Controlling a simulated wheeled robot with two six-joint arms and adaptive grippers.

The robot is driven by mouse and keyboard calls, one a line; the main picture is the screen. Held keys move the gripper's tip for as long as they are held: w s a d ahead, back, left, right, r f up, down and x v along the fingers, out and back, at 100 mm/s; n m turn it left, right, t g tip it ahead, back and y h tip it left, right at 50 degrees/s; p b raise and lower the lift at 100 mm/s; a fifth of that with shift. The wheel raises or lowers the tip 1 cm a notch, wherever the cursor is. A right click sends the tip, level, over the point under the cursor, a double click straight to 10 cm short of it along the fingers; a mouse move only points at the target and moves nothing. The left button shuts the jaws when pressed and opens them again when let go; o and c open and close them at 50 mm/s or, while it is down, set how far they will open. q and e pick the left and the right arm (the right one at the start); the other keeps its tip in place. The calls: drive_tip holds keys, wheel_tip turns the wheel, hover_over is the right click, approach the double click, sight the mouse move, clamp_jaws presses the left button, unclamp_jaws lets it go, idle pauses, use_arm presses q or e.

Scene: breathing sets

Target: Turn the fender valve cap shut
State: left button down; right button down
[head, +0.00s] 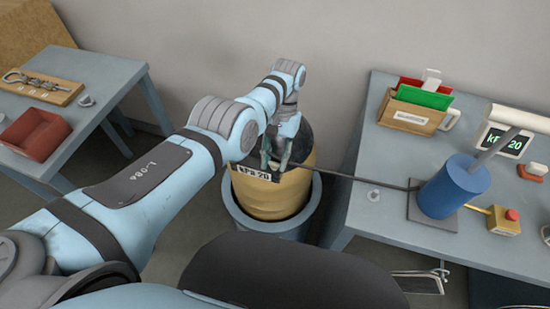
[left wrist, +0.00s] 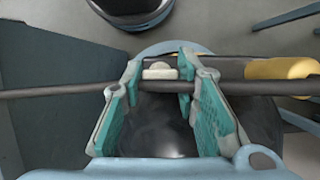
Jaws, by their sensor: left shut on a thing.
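The fender (head: 269,195) is a yellow drum-like body with a dark top, standing in a round blue-grey holder (head: 234,209). A "KPA 20" label (head: 254,173) is on its side. My left gripper (head: 275,160) reaches down over the fender's top. In the left wrist view, a small pale piece that looks like the valve cap (left wrist: 160,71) sits between the teal-padded fingertips of my left gripper (left wrist: 159,76), which is shut on it. The cap is hidden in the head view, and its turn angle cannot be told. My right gripper is out of view.
A dark hose (head: 350,179) runs from the fender to a blue pump (head: 452,188) on the right table (head: 390,220). That table also bears a file box (head: 410,116), a "kPa 20" display (head: 504,141) and a yellow red-button box (head: 505,221). The left table holds a red tray (head: 36,133).

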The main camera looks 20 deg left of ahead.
use_arm(q)
drive_tip(key=c, duration=1.5)
unclamp_jaws()
